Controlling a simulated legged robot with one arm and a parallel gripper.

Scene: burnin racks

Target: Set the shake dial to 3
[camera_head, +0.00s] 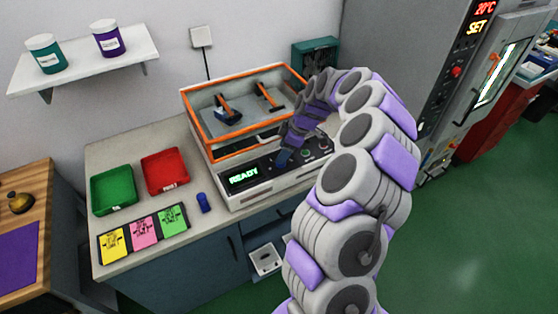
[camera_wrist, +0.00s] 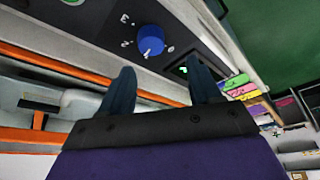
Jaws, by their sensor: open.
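The shaker (camera_head: 222,158) stands on the bench, with an orange-rimmed tray on top and a front panel reading READY (camera_head: 243,176). The blue shake dial (camera_wrist: 151,39) shows in the wrist view on the dark panel. The marks 3 and 2 are to its left and a 0 to its right. Its white pointer faces the lower side of the picture, between the 2 and the 0. My gripper (camera_wrist: 160,66) is open and empty, its two dark fingers apart, with the dial just beyond the tips.
Left of the shaker are a green tray (camera_head: 131,205), a red tray (camera_head: 183,188), a blue cylinder (camera_head: 204,203) and coloured cards (camera_head: 144,232). A tall grey cabinet (camera_head: 397,60) stands at the right.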

